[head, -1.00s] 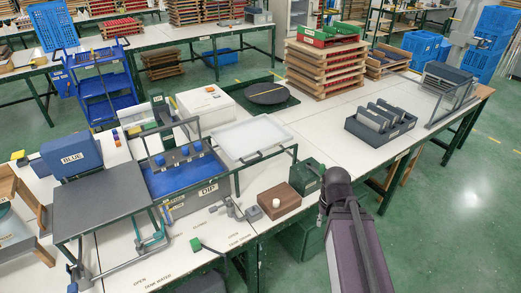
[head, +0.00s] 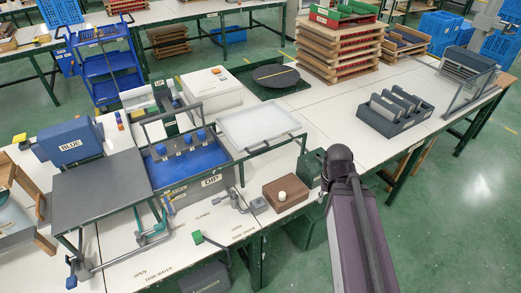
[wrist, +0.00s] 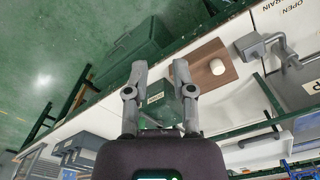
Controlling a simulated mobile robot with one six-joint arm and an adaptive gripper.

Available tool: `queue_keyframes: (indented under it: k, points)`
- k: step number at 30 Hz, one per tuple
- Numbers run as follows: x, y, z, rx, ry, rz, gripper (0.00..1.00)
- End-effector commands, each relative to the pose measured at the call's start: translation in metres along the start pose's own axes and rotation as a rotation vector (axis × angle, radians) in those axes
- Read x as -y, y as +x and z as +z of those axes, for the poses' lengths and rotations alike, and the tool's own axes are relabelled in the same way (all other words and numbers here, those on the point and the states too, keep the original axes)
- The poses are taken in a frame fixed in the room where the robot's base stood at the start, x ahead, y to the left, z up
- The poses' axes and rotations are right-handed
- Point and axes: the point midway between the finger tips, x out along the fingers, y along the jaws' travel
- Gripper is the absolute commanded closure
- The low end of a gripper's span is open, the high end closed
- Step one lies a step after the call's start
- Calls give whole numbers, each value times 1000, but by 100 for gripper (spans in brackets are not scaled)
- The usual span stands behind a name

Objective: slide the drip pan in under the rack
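A shallow white tray (head: 258,122) with a dark bar handle at its front edge, which looks like the drip pan, sits on green legs right of the blue dip tank (head: 195,168) in the head view. A slanted metal frame with dark panels (head: 465,70) at the far right end of the table may be the rack; I cannot tell for sure. My gripper (wrist: 159,66) shows in the wrist view with its two fingers apart and nothing between them. It hangs above the table's front edge, near a small green box (wrist: 160,100). The head view does not show the fingers.
A brown block with a white knob (head: 286,193) and a grey valve handle (head: 238,201) lie near the front edge. A dark crate with grey plates (head: 396,114) stands right of bare white tabletop. Stacked wooden trays (head: 338,50) stand behind. Green floor is free at right.

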Motion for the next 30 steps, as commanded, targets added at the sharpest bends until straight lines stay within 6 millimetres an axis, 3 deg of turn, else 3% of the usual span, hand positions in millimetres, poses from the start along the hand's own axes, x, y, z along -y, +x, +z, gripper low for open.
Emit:
queue_keyframes:
  k: [6,11,21,30]
  points:
    - [6,8,-6,-3,-2,-35,68]
    - [24,25,-21,-12,-14,-128,68]
    - [85,67,-78,-56,-25,-505,68]
    - [133,81,-132,-113,-23,-880,68]
